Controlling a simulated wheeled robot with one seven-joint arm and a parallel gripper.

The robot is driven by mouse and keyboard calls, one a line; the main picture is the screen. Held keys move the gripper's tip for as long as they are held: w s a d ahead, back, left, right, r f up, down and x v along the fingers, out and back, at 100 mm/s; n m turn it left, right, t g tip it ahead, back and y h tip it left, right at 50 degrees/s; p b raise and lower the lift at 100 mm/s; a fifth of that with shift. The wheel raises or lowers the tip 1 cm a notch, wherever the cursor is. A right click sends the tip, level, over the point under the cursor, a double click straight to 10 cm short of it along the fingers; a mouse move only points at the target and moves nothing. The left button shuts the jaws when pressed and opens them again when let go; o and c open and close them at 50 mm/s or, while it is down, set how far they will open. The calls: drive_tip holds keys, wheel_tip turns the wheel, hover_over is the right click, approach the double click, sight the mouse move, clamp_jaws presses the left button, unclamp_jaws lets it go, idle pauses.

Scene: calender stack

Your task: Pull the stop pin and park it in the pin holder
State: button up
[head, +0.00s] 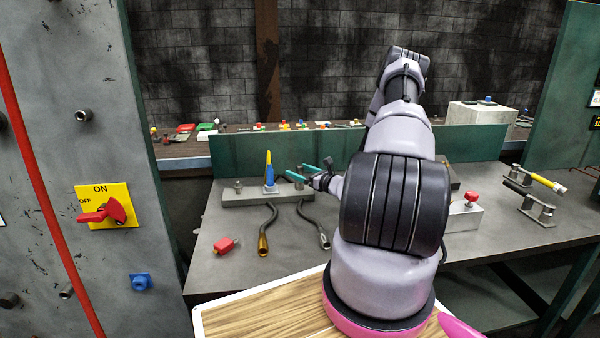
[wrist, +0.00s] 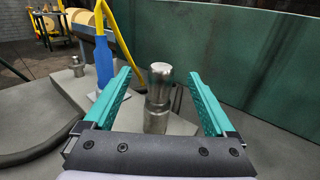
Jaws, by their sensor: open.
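My gripper (head: 304,172) is open above a long grey plate (head: 285,192) on the bench. In the wrist view, a stepped metal post (wrist: 158,95) with a round head stands upright between my gripper's teal fingers (wrist: 160,74), with gaps on both sides. A second metal post (head: 238,186) stands at the plate's left end. A blue and yellow pointer (head: 269,170) stands between the posts. A red-knobbed pin (head: 472,197) sits in a pale block (head: 465,217) right of my arm. No label shows which is the stop pin or which is the holder.
A bar with a yellow grip (head: 548,183) is at the right. A green panel (head: 470,143) rises behind. A grey wall with a red switch (head: 104,212) stands at the left.

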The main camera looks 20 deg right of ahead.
idle(0.3)
drive_tip(key=shift+r, duration=3.5)
drive_tip(key=shift+a+r, duration=0.1)
drive_tip(key=s+a+r+n+g+y, duration=0.3)
drive_tip(key=s+a+r+n+g, duration=0.4)
drive_tip(key=a+r, duration=0.25)
drive_tip(key=s+a+r+n+g+y, duration=0.3)
drive_tip(key=s+a+r+n+g, duration=0.25)
drive_tip(key=a+r+n, duration=0.45)
drive_tip(key=s+d+r+n+t+h, duration=0.1)
drive_tip(key=s+r+n+h, duration=0.4)
drive_tip(key=s, duration=0.6)
drive_tip(key=s+d+r+n+t+h, duration=0.1)
drive_tip(key=s+r+n+h, duration=0.4)
drive_tip(key=s, duration=0.7)
drive_tip(key=shift+r+n+t, duration=0.3)
drive_tip(key=shift+t, duration=0.15)
